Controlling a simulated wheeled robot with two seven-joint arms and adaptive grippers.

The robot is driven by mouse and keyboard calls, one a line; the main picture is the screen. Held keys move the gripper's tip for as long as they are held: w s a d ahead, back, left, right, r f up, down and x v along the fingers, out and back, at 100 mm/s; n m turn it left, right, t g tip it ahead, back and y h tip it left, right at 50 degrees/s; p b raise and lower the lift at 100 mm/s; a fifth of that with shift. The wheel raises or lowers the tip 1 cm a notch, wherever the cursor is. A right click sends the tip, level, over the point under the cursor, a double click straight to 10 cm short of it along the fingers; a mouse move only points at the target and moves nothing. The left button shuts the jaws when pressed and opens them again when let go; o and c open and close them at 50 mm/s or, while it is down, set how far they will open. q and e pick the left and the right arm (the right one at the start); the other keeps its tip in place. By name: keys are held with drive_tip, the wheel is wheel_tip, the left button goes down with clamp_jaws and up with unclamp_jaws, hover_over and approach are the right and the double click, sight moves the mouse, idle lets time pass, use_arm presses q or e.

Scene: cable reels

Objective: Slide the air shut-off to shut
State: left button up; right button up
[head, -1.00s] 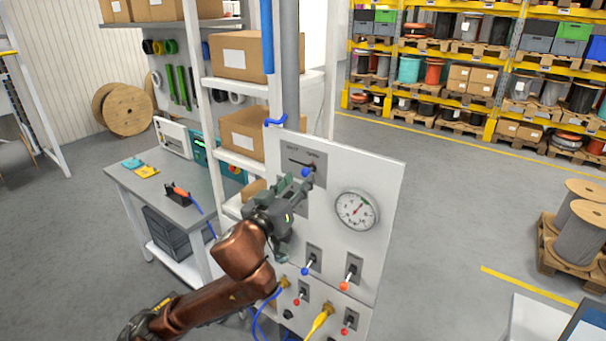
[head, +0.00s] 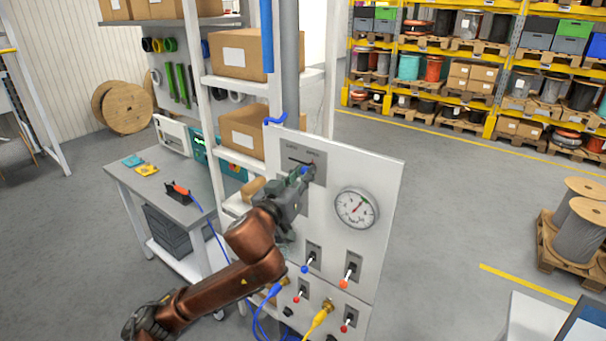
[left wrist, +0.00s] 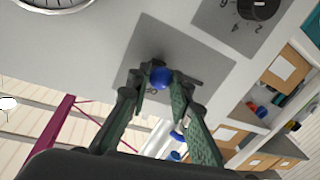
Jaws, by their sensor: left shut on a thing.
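The air shut-off is a slide with a blue knob (head: 304,171) on a grey plate (head: 318,178), high on a pale upright panel (head: 376,180). My left gripper (head: 301,180) reaches it from the lower left and hides part of the plate. In the left wrist view the blue knob (left wrist: 160,77) sits between the two fingertips of my left gripper (left wrist: 163,82), which are shut on it. The grey plate (left wrist: 205,69) lies behind them; its lettering is mostly covered. My right gripper is in neither view.
A round gauge (head: 356,208) is right of the slide. Several toggle levers, such as a blue-tipped one (head: 305,268), and a yellow plug (head: 318,318) are lower down. Shelving with boxes (head: 243,130) stands behind the panel. Open floor (head: 440,220) lies to the right.

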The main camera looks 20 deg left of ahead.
use_arm(q)
clamp_jaws()
